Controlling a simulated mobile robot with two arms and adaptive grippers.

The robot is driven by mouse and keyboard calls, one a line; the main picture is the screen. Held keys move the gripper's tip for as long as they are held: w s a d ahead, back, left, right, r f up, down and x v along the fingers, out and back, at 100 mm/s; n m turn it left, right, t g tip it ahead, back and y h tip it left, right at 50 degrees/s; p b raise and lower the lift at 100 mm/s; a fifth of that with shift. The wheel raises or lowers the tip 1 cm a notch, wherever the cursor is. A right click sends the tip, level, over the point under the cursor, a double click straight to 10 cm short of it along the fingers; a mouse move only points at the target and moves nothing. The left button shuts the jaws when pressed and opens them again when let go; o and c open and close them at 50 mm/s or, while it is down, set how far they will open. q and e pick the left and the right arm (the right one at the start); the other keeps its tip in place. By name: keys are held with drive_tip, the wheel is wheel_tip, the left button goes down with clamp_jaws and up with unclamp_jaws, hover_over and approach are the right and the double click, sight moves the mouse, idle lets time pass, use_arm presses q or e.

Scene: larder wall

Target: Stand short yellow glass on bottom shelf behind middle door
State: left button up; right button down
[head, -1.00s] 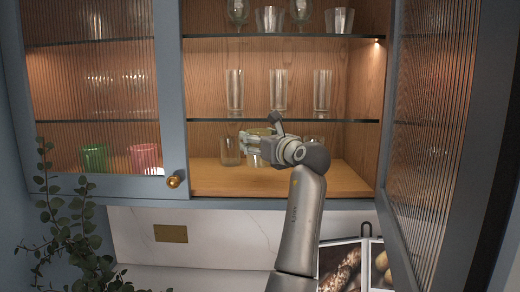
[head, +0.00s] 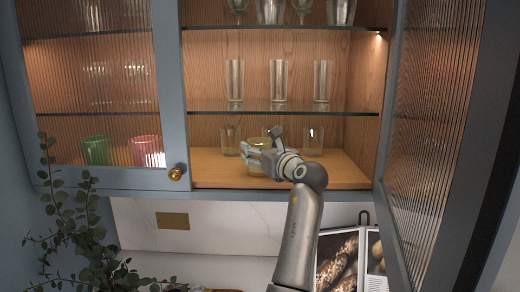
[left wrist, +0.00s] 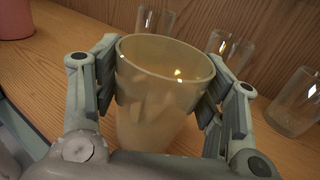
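The short yellow glass (left wrist: 165,90) is a clear, amber-tinted tumbler, upright between the finger pads of my left gripper (left wrist: 165,85). The pads press on both its sides, so the gripper is shut on it. In the head view my left gripper (head: 262,158) reaches into the open middle bay, over the wooden bottom shelf (head: 215,176). The yellow glass (head: 257,146) shows there partly behind the fingers. Its base is at or just above the shelf; contact is hard to tell. The middle door (head: 437,120) stands open at the right. My right gripper is out of view.
Short clear glasses stand behind on the bottom shelf, one at left (head: 229,140) and one at right (head: 313,139). Tall glasses (head: 278,82) stand above. Green (head: 95,150) and pink (head: 146,150) glasses sit behind the closed left door (head: 170,100). The right front shelf is clear.

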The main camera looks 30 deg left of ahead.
use_arm(q)
drive_tip(key=o, duration=0.3)
drive_tip(key=shift+r, duration=0.2)
drive_tip(key=b+v, duration=0.5)
drive_tip(key=v, duration=0.7)
